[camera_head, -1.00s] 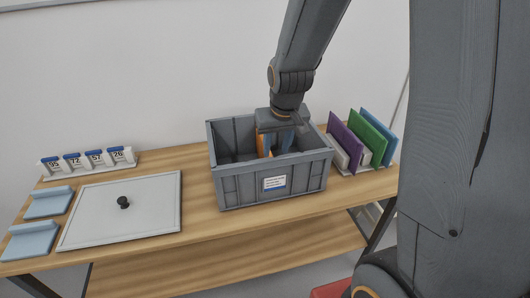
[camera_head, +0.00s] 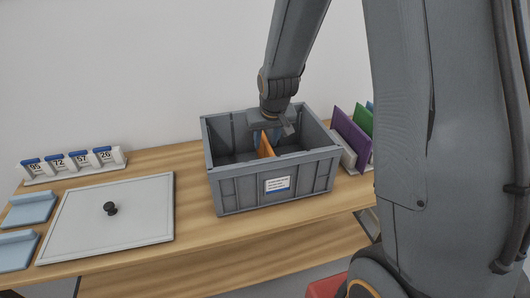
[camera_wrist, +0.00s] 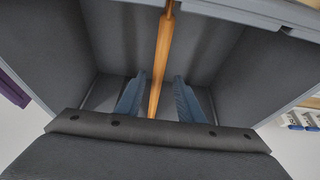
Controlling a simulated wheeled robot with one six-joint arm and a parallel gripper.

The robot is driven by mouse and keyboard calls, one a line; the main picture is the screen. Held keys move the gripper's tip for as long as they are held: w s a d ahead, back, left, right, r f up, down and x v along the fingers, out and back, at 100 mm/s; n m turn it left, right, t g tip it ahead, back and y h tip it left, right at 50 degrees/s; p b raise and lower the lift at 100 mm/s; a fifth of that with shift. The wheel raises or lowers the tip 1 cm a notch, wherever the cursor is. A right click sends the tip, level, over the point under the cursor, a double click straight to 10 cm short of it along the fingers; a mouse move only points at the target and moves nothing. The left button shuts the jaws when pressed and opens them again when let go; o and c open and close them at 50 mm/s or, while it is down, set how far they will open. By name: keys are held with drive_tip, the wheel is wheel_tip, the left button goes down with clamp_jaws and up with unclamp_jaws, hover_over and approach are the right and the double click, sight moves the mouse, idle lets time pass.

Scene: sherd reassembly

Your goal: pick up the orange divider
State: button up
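The orange divider (camera_head: 265,146) stands on edge inside the grey crate (camera_head: 246,186). In the wrist view the divider (camera_wrist: 161,62) runs as a narrow upright strip down the middle of the picture. My gripper (camera_head: 273,136) is over the crate with its fingers reaching down inside. In the wrist view the two blue fingers of my gripper (camera_wrist: 158,97) are apart, one on each side of the divider, with a gap on both sides. The divider's lower part is hidden by the crate's front wall in the head view.
A pale lid (camera_head: 108,222) with a black knob lies left of the crate. Blue trays (camera_head: 28,209) and a row of number cards (camera_head: 72,163) are farther left. A purple panel (camera_head: 350,138) and a green panel (camera_head: 364,122) stand close on the right. The crate walls surround my fingers.

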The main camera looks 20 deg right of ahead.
drive_tip(key=shift+d+p+x, duration=0.15)
drive_tip(key=shift+p+x, duration=0.25)
drive_tip(key=shift+x, duration=0.95)
drive_tip(key=shift+d+p+x, duration=0.1)
drive_tip(key=shift+p+x, duration=0.3)
drive_tip(key=shift+x, duration=0.9)
drive_tip(key=shift+w, duration=0.1)
clamp_jaws()
